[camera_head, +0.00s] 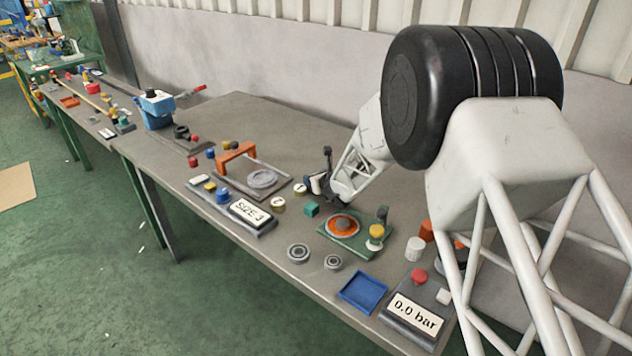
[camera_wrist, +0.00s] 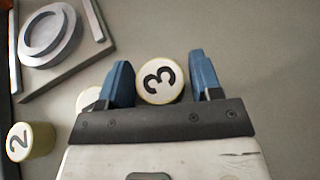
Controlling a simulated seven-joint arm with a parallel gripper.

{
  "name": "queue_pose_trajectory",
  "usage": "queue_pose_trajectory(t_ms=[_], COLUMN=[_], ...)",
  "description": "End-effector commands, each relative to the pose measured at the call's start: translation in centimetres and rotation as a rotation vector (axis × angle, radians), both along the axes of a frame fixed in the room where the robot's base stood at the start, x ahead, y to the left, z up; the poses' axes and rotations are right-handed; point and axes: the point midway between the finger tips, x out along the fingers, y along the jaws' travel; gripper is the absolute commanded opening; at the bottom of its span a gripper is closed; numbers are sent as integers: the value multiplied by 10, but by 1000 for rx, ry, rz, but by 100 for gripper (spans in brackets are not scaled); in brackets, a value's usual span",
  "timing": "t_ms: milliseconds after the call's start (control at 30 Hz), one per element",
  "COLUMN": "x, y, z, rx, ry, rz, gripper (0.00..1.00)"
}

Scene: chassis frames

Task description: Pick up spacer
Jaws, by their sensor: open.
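A round cream piece marked 3 (camera_wrist: 159,81) with a yellowish rim shows in the wrist view; it looks like a spacer. My gripper (camera_wrist: 162,75) is open, its two blue fingertips on either side of this piece with a narrow gap at each. I cannot tell the height of the fingertips against it. A similar piece marked 2 (camera_wrist: 32,141) stands to the left, and another pale piece (camera_wrist: 88,99) is partly hidden behind the left finger. In the head view my gripper (camera_head: 323,178) is low over the bench, near two numbered yellow-sided pieces (camera_head: 278,204) (camera_head: 299,189).
A grey plate with a ring (camera_head: 262,179) and orange bridge (camera_head: 236,154) lies to the left. A green block (camera_head: 312,209) and green plate with an orange disc (camera_head: 342,224) are in front. Two metal rings (camera_head: 298,253) (camera_head: 333,262) and a blue tray (camera_head: 363,291) are nearer the bench edge.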

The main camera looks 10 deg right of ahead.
Motion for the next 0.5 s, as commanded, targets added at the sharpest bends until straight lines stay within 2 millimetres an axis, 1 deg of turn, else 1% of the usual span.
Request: queue_pose_trajectory(t_ms=[300, 367, 500], x=[0, 0, 0], y=[0, 0, 0], z=[0, 0, 0], rx=[0, 0, 0], ry=[0, 0, 0], rz=[0, 0, 0], gripper=[59, 51, 30])
